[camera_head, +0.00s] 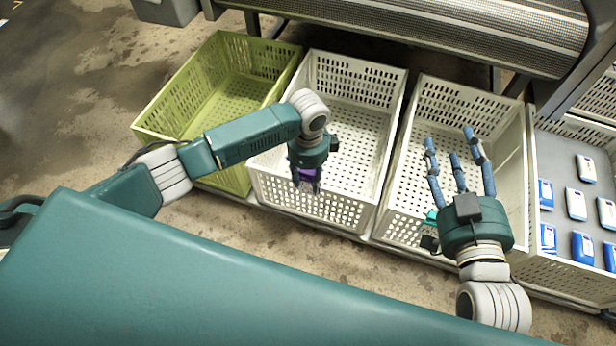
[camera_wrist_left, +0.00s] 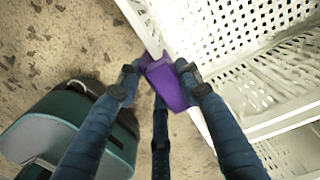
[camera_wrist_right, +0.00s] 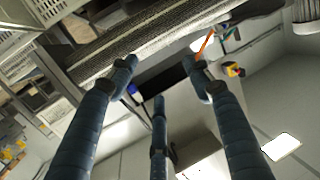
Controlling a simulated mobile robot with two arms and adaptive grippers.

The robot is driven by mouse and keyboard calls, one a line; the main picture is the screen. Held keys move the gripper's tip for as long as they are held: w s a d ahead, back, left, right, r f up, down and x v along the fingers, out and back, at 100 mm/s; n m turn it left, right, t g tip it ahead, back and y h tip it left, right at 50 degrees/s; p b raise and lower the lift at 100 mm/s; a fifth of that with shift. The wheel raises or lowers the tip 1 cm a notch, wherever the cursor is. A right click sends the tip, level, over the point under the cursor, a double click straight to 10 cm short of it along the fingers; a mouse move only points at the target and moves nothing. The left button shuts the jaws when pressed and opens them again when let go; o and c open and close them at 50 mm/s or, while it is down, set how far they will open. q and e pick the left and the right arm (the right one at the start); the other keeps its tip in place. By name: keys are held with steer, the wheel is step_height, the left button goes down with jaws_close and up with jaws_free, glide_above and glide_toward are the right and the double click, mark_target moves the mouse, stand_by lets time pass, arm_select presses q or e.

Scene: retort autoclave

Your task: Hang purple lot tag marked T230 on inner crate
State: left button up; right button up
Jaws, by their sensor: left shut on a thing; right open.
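My left gripper (camera_head: 307,186) is shut on the purple tag (camera_head: 309,173), at the near wall of the white crate (camera_head: 385,150) beside the green one. In the left wrist view the purple tag (camera_wrist_left: 170,85) sits between the fingertips, next to the white crate's rim (camera_wrist_left: 150,32). I cannot tell whether it touches the rim. No marking on it can be read. My right gripper (camera_head: 452,145) is open and empty, fingers spread, over another white crate (camera_head: 512,150). The right wrist view shows nothing between its fingers (camera_wrist_right: 163,75).
A green crate (camera_head: 165,115) stands at the left. At the far right a crate (camera_head: 575,277) holds several blue and white packs (camera_head: 575,204). A small teal item (camera_head: 431,217) shows beside my right gripper. A ribbed metal conveyor (camera_head: 430,25) runs behind the crates.

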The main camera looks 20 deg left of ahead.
steer(key=shift+f, duration=0.15)
steer(key=shift+s+d+f, duration=0.1)
steer(key=shift+f, duration=0.25)
steer(key=shift+s+d+f+g, duration=0.15)
steer(key=shift+s+f+g, duration=0.05)
steer(key=shift+f+g, duration=0.5)
steer(key=shift+f+h, duration=0.3)
arm_select(q)
steer(key=shift+p, duration=0.3)
arm_select(e)
steer(key=shift+s+d+f, duration=0.1)
steer(key=shift+f, duration=0.05)
steer(key=shift+s+f+g, duration=0.1)
steer(key=shift+f+g, duration=0.15)
steer(key=shift+g, duration=0.05)
steer(key=shift+s+d+f, duration=0.1)
steer(key=shift+f, duration=0.1)
steer(key=shift+s+f, duration=0.1)
steer(key=shift+f, duration=0.2)
steer(key=shift+s+d+f+g, duration=0.15)
steer(key=shift+f+g, duration=0.1)
steer(key=shift+g, duration=0.15)
